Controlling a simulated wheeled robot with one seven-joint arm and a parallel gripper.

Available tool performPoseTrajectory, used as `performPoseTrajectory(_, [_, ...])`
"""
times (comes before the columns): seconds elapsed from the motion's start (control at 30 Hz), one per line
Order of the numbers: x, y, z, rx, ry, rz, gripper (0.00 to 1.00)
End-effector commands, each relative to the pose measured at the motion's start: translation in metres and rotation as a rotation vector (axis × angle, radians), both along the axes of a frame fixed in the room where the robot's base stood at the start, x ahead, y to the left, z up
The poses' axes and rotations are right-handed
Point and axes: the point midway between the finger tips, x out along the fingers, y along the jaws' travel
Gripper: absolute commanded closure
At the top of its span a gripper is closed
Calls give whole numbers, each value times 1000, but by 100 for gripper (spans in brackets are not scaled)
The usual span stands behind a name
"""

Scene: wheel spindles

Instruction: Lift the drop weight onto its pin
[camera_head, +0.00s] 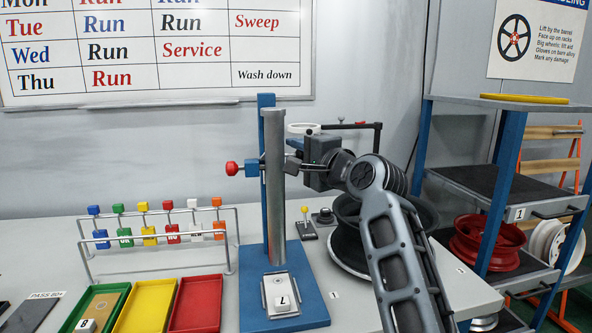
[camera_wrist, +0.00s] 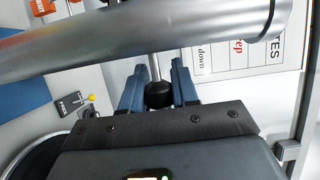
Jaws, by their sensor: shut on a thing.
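A tall grey tube (camera_head: 275,180) stands upright on a blue rig base (camera_head: 300,312), in front of a blue post (camera_head: 266,102). A pin with a red knob (camera_head: 232,168) sticks out to the left of the tube at upper-middle height. My gripper (camera_head: 292,163) is just right of the tube at about the same height. In the wrist view its blue fingers (camera_wrist: 160,92) are shut on a black knob (camera_wrist: 159,97) on a metal stem leading to the tube (camera_wrist: 150,42). The knob appears to be the drop weight's handle. The weight's body is hidden, apparently inside the tube.
A wire rack (camera_head: 232,240) with coloured tags and several coloured trays (camera_head: 147,305) stand left. A small yellow-knobbed switch (camera_head: 305,222) and a dark wheel (camera_head: 350,245) are right of the rig. A shelf of wheels (camera_head: 510,215) stands further right, beside my arm.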

Motion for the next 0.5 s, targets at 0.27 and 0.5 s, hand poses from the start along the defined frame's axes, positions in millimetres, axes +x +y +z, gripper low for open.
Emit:
performPoseTrajectory(0.27, [2,-1,14,3,-4,-1,100])
performPoseTrajectory(0.5, [2,-1,14,3,-4,-1,100])
